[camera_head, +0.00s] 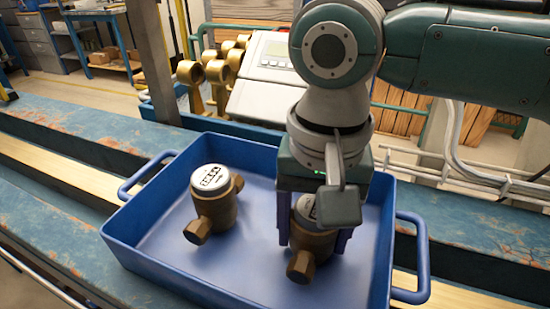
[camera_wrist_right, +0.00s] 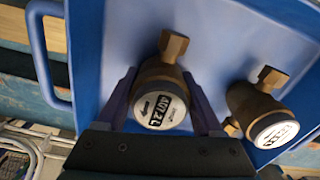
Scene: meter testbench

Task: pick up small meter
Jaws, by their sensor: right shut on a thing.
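Two small brass meters with white dial faces are in the blue tray (camera_head: 130,255). One meter (camera_head: 314,240) is between the fingers of my right gripper (camera_head: 313,232), which is shut on its body. In the right wrist view that meter (camera_wrist_right: 160,100) sits between the two dark fingers, its dial toward the camera. The other meter (camera_head: 213,200) stands upright in the left part of the tray, apart from the gripper. It also shows in the right wrist view (camera_wrist_right: 262,110). I cannot tell whether the held meter touches the tray floor. My left gripper is not in view.
The tray has raised walls and a handle at each side, left (camera_head: 145,175) and right (camera_head: 415,262). It stands on a worn blue bench (camera_head: 70,130). Brass fittings (camera_head: 205,75) and a grey console (camera_head: 270,80) are behind it. The tray floor between the meters is clear.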

